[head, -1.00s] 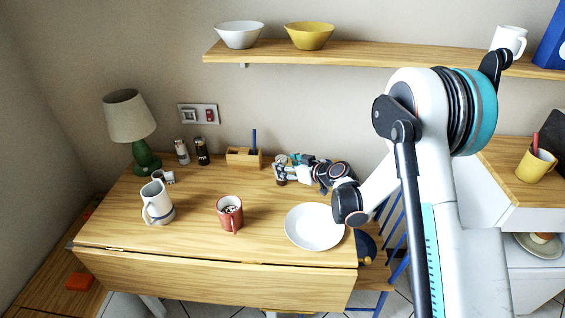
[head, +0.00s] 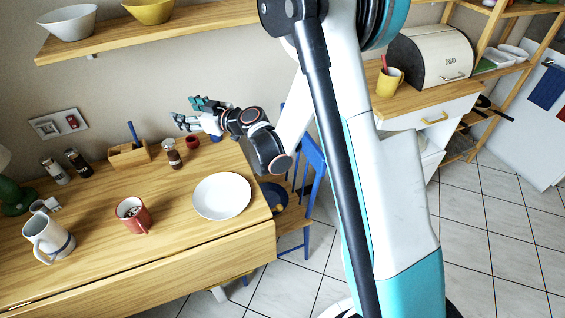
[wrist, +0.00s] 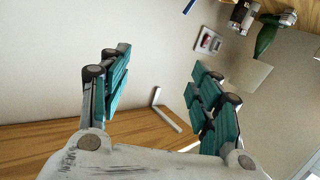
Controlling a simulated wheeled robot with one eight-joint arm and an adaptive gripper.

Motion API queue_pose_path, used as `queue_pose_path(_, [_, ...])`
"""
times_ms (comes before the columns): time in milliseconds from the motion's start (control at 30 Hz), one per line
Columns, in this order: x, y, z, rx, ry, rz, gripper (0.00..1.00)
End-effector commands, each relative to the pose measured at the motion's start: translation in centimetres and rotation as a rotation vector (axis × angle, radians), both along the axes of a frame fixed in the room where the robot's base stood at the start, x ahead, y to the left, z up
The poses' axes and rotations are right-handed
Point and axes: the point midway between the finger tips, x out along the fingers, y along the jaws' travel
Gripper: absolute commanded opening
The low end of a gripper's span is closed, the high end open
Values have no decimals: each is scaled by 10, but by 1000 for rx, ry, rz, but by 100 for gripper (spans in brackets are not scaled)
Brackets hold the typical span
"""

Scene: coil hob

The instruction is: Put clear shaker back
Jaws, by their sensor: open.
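A small shaker (head: 173,154), with a dark top and brownish contents and seemingly the clear one, stands upright on the wooden table, right of the wooden box. My gripper (head: 182,112) is open and empty, above and slightly right of this shaker and apart from it. Two more shakers, one pale (head: 56,171) and one dark (head: 77,162), stand together near the lamp at the table's left.
The table (head: 95,235) also bears a wooden box (head: 128,156), a red mug (head: 133,217), a white jug (head: 45,240), a white plate (head: 222,196) and a small red item (head: 192,142). A wall shelf (head: 110,38) with bowls runs above. A blue chair (head: 312,165) stands right.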

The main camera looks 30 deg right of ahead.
Motion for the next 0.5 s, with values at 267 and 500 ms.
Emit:
queue_pose_path(267, [-12, -65, 144, 65, -200, -301, 58])
queue_pose_path(500, [-55, -134, 201, 58, -188, -586, 58])
